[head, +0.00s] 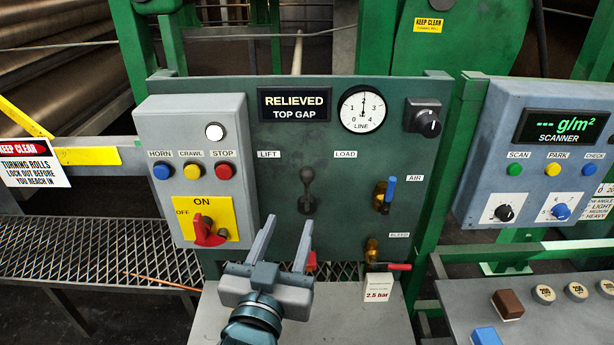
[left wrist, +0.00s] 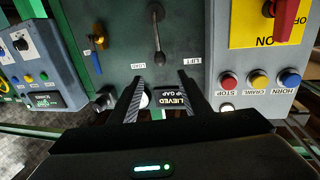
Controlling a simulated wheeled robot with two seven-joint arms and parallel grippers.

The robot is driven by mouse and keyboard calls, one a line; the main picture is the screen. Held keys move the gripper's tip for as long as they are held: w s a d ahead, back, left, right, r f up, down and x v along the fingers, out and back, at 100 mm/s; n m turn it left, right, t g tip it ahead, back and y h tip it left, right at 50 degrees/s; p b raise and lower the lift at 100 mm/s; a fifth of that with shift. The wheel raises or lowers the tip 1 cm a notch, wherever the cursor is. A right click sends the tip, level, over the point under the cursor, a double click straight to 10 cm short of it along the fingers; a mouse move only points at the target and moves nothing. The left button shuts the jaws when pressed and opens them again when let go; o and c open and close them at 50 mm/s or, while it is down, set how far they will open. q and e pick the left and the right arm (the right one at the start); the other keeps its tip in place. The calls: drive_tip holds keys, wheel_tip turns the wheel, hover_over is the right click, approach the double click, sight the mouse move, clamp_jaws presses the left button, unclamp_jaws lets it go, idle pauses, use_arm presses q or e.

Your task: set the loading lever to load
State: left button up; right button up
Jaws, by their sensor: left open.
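The loading lever (head: 307,192) is a dark grey lever on the green panel and stands about upright. The LIFT label (head: 269,154) is to its upper left and the LOAD label (head: 345,154) to its upper right. My left gripper (head: 286,230) is open and empty, below and left of the lever in the head view, its fingers pointing up toward the panel. In the left wrist view, which is upside down, the lever (left wrist: 157,42) shows beyond the open fingers (left wrist: 161,88). The display (head: 295,103) reads RELIEVED, TOP GAP. My right gripper is not in view.
A grey box (head: 190,120) with buttons and a red switch (head: 207,231) is left of the lever. A blue-handled AIR valve (head: 385,193) and a red-handled BLEED valve (head: 385,262) are to its right. A round gauge (head: 362,108) and black knob (head: 423,118) sit above.

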sight(305, 180)
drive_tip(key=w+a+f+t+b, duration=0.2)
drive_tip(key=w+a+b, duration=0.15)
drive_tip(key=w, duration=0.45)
use_arm(q)
drive_tip(key=w+d+p, duration=0.1)
drive_tip(key=w, duration=0.4)
drive_tip(key=w+d+p, duration=0.1)
drive_tip(key=w, duration=0.4)
drive_tip(key=w+d+p, duration=0.1)
drive_tip(key=w, duration=0.4)
drive_tip(key=shift+w, duration=0.3)
drive_tip(key=shift+w+d, duration=0.1)
drive_tip(key=shift+w, duration=0.25)
drive_tip(key=shift+w+d, duration=0.1)
drive_tip(key=shift+w, duration=0.25)
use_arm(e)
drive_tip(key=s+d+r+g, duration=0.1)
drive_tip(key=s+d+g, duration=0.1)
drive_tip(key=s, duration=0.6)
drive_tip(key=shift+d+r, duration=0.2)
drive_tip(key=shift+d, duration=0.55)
use_arm(q)
clamp_jaws()
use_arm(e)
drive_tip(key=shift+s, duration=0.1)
